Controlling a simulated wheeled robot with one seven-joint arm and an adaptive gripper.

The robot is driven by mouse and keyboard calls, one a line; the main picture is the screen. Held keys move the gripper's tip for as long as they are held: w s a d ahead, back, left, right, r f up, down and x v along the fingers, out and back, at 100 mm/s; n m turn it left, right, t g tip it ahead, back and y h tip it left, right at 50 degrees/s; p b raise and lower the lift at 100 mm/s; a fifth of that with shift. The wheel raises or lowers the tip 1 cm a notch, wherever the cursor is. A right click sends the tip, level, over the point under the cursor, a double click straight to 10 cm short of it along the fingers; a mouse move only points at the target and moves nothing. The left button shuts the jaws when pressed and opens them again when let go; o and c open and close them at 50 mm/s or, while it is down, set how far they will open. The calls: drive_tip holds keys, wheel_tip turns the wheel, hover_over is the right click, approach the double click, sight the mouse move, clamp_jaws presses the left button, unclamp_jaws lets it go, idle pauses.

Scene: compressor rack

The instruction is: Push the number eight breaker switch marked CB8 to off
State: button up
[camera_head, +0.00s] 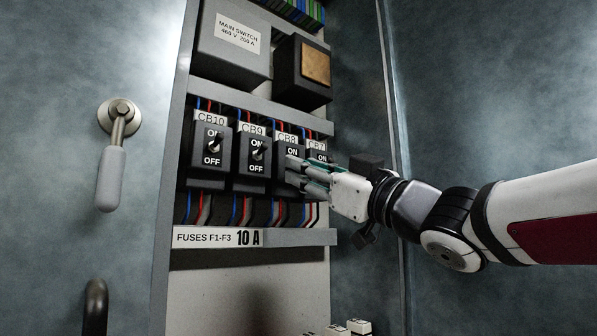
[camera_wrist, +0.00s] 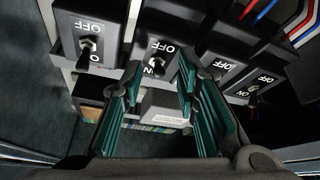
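The CB8 breaker (camera_head: 289,146) is a dark block in the breaker row, with its label and ON marking visible in the head view. My gripper covers its lower part and toggle there. In the wrist view, the picture is turned over and the CB8 breaker (camera_wrist: 168,35) appears as the second block from the left. Its toggle shows between my fingers, by the ON marking. My gripper (camera_head: 296,174) is in front of CB8, with green-padded fingers apart and nothing held; it also shows in the wrist view (camera_wrist: 158,80). Contact with the toggle cannot be told.
CB9 (camera_head: 253,155) and CB10 (camera_head: 212,153) stand left of CB8, and CB7 (camera_head: 317,150) is close on the right. A fuse label strip (camera_head: 215,237) runs below the wires. A cabinet handle (camera_head: 112,170) is at far left.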

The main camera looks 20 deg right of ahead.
drive_tip(key=v, duration=1.2)
idle(0.3)
drive_tip(key=w+d+f+m+g+h+p, duration=0.1)
drive_tip(key=d+f+m+g+h+p, duration=0.15)
drive_tip(key=f+m+h, duration=0.35)
drive_tip(key=d+f+m+g+h+p, duration=0.1)
drive_tip(key=f+m+g+h+p, duration=0.2)
drive_tip(key=f+h, duration=0.4)
drive_tip(key=s+a+f+g+y+p, duration=0.1)
drive_tip(key=s+a+f+g, duration=0.3)
drive_tip(key=s+f, duration=0.4)
drive_tip(key=s+a+f+g+y+p, duration=0.1)
drive_tip(key=s+a+f+g+y, duration=0.1)
drive_tip(key=s+a+f+g, duration=0.2)
drive_tip(key=s+f+g, duration=0.3)
drive_tip(key=s+f, duration=0.1)
drive_tip(key=f, duration=0.1)
drive_tip(key=shift+a+f, duration=0.15)
drive_tip(key=shift+f, duration=0.2)
